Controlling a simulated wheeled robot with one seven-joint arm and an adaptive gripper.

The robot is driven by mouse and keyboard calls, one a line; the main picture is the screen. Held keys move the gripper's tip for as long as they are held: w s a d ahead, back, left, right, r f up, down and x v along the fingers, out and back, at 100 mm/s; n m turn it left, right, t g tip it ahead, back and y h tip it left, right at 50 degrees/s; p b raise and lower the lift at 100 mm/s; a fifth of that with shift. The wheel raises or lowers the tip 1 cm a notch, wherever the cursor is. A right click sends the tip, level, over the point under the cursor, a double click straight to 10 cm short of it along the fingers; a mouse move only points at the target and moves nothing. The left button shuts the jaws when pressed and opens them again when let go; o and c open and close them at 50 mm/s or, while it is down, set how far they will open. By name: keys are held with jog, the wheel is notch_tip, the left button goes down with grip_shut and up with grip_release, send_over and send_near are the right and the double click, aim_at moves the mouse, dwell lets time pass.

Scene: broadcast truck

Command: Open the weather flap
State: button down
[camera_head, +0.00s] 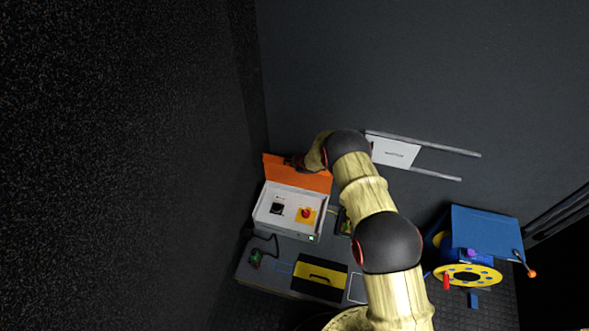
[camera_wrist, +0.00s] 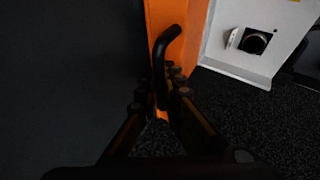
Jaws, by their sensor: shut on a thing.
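The orange weather flap (camera_head: 318,181) stands raised along the back edge of a white box (camera_head: 262,216). The box front shows a black socket (camera_head: 277,208) and a red button on a yellow plate (camera_head: 306,214). In the wrist view the flap (camera_wrist: 196,32) fills the upper middle, with a black bent handle (camera_wrist: 168,42) on it. My gripper (camera_head: 297,162) is at the flap's upper part. In the wrist view my gripper's fingers (camera_wrist: 160,90) are shut around the handle's lower part. The fingers hide part of the handle.
The box sits on a grey bench (camera_head: 260,275) with a black and yellow case (camera_head: 320,277). A white sign (camera_head: 395,152) and grey rails are on the back wall. A blue unit with a yellow reel (camera_head: 467,275) stands at right. A dark wall is close on the left.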

jog(key=shift+w, duration=0.2)
dwell(0.3)
jog(key=c, duration=2.2)
grip_release()
jog(key=shift+f, duration=0.1)
jog(key=v, duration=1.2)
